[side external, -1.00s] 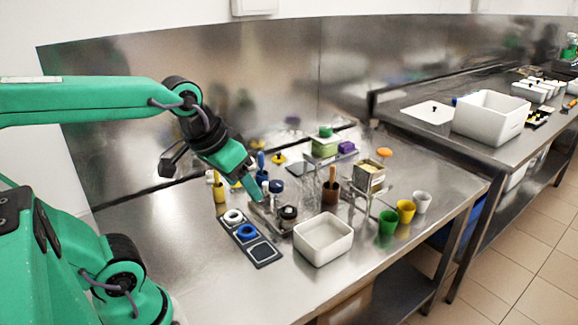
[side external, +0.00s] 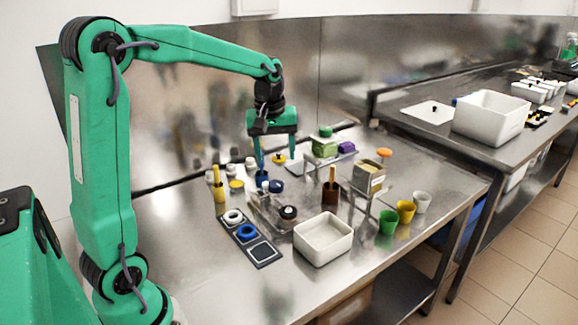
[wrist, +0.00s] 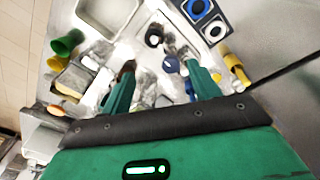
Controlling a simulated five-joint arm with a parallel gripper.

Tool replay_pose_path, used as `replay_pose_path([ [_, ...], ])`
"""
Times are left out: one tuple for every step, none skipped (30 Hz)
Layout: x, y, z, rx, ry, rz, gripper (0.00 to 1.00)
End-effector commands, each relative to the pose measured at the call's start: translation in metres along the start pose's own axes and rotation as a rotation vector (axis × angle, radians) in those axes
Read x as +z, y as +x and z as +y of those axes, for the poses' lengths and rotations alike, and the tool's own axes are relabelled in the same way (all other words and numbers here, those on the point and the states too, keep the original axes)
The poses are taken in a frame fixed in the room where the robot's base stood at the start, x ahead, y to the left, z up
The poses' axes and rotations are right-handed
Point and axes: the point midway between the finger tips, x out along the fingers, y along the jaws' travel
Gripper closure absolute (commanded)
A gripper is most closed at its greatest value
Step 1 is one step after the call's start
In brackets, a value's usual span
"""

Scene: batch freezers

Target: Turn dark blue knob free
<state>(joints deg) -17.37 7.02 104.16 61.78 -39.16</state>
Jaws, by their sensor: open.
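The dark blue knob (side external: 276,186) is a small round dark piece among the items in the middle of the near steel table. In the wrist view, the dark blue knob (wrist: 171,64) shows between my two fingers, nearer the right one. My gripper (side external: 277,164) points down above this cluster, open, with its green fingers apart and nothing between them. In the side view the knob lies below my fingertips, with a gap. In the wrist view my gripper (wrist: 158,68) frames the knob. What the knob is fixed to is hard to make out.
A white tub (side external: 323,240) and a dark tray with rings (side external: 264,254) lie in front. The table's front left is clear.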

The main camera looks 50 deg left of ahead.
Motion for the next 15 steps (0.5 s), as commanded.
replay_pose_path([
  [-0.011, 0.009, 0.000, -0.014, -0.044, -0.014, 0.39],
  [-0.017, 0.014, 0.000, -0.021, -0.069, -0.021, 0.39],
  [-0.025, 0.019, 0.000, -0.030, -0.103, -0.029, 0.39],
  [-0.030, 0.024, 0.000, -0.037, -0.128, -0.036, 0.39],
  [-0.035, 0.029, 0.000, -0.044, -0.151, -0.042, 0.39],
  [-0.042, 0.034, -0.001, -0.052, -0.183, -0.049, 0.39],
  [-0.046, 0.039, -0.001, -0.059, -0.204, -0.055, 0.39],
  [-0.050, 0.043, -0.002, -0.064, -0.224, -0.059, 0.39],
  [-0.055, 0.047, -0.002, -0.070, -0.247, -0.064, 0.39],
  [-0.059, 0.051, -0.003, -0.075, -0.264, -0.068, 0.39],
  [-0.061, 0.053, -0.003, -0.078, -0.278, -0.070, 0.39],
  [-0.065, 0.057, -0.004, -0.083, -0.294, -0.075, 0.39],
  [-0.067, 0.059, -0.004, -0.086, -0.305, -0.076, 0.39],
  [-0.068, 0.060, -0.004, -0.088, -0.312, -0.078, 0.39],
  [-0.070, 0.062, -0.005, -0.091, -0.320, -0.081, 0.39],
])
